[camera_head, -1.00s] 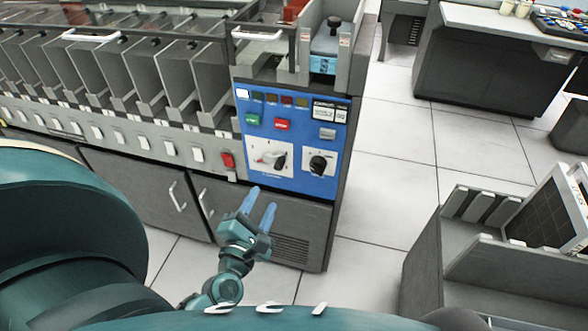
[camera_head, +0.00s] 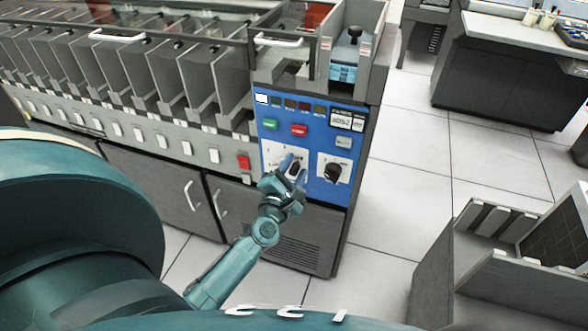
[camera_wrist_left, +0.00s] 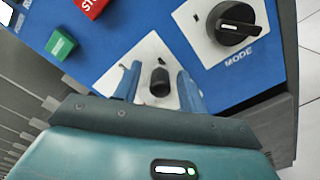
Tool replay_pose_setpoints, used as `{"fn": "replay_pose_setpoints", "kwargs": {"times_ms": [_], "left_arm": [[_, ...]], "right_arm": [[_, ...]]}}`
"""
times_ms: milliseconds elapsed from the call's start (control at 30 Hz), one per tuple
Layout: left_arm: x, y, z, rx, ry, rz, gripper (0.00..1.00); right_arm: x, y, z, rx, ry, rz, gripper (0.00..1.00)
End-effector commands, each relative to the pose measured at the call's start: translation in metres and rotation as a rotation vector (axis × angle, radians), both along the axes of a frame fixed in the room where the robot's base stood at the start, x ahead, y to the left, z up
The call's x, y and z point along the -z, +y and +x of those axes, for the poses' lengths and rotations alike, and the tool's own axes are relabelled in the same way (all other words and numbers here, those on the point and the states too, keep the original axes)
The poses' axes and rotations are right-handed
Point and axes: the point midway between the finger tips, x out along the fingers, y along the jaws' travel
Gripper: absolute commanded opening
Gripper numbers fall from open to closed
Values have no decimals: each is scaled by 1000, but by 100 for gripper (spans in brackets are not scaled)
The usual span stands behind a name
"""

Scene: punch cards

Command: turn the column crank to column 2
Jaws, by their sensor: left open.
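The column crank's white plate (camera_head: 271,154) is on the blue control panel, left of the mode knob, and partly hidden by my left gripper (camera_head: 294,168). In the left wrist view the crank's black knob (camera_wrist_left: 160,82) shows between the two blue fingers of my left gripper (camera_wrist_left: 158,74), with one finger on each side. The gripper is open; I cannot tell whether either finger touches the knob. The column the crank points to cannot be read. My right gripper is not in view.
The black mode knob (camera_head: 334,172) is close on the right. A green button (camera_head: 269,124) and a red stop button (camera_head: 299,130) sit above the crank. Card pockets (camera_head: 165,75) line the machine's left side.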

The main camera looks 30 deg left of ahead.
Motion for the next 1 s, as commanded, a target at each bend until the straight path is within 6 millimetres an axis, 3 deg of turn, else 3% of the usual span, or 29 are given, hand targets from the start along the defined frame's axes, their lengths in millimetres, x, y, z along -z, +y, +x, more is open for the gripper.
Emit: {"fn": "replay_pose_setpoints", "kwargs": {"times_ms": [100,600,1000], "left_arm": [[0,0,0,0,0,1,40],[0,0,0,1,0,1,0],[3,-2,0,0,17,67,0]], "right_arm": [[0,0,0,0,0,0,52],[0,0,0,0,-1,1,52],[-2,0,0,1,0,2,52]]}}
